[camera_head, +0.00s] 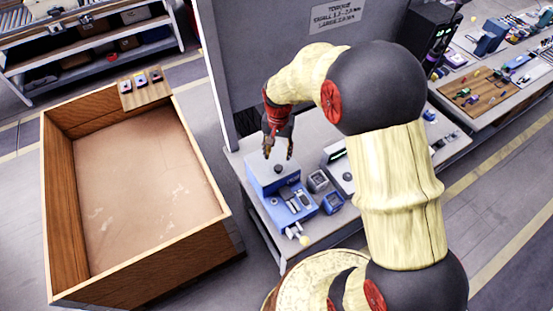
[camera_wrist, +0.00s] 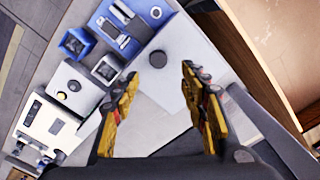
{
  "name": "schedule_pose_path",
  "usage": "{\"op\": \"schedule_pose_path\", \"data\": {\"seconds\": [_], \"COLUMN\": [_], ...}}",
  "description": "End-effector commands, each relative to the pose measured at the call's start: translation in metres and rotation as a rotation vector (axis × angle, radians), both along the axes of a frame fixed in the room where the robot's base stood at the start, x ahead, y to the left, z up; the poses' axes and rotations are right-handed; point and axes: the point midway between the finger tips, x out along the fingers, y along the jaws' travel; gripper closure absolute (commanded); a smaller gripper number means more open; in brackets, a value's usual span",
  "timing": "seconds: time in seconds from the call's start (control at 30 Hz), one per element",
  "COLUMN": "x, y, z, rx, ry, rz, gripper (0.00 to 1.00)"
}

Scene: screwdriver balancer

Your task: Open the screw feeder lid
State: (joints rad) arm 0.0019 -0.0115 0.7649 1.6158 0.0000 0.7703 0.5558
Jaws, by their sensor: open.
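The screw feeder (camera_head: 275,212) is a blue box at the left end of the workbench. Its pale lid (camera_head: 262,180) lies flat over the rear part, with a dark round knob (camera_head: 279,169) on top. In the wrist view the lid (camera_wrist: 190,45) fills the middle, and the knob (camera_wrist: 158,58) shows just beyond and between the fingertips. My gripper (camera_head: 279,155) points down above the lid. In the wrist view my gripper (camera_wrist: 160,78) has its yellow and black fingers spread apart, with nothing between them. The gap in height between fingertips and knob is hard to judge.
Small grey-blue boxes (camera_head: 318,181) and a white device (camera_head: 340,170) stand right of the feeder. A grey upright panel (camera_head: 300,60) rises behind the bench. A large open wooden crate (camera_head: 225,213) stands on the floor to the left.

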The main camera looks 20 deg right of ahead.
Motion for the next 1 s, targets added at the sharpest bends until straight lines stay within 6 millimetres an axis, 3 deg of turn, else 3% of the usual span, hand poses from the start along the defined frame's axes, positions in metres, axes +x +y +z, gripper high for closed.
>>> {"op": "schedule_pose_path", "data": {"seconds": [0.17,0.6,1.0], "x": [-0.002,-0.003,-0.002], "y": [0.0,0.0,0.0], "z": [-0.01,-0.07,-0.079], "rx": [0.0,0.0,0.0], "ry": [0.005,0.004,0.001], "rz": [-0.034,-0.032,-0.031], "gripper": [0.57,0.57,0.57]}}
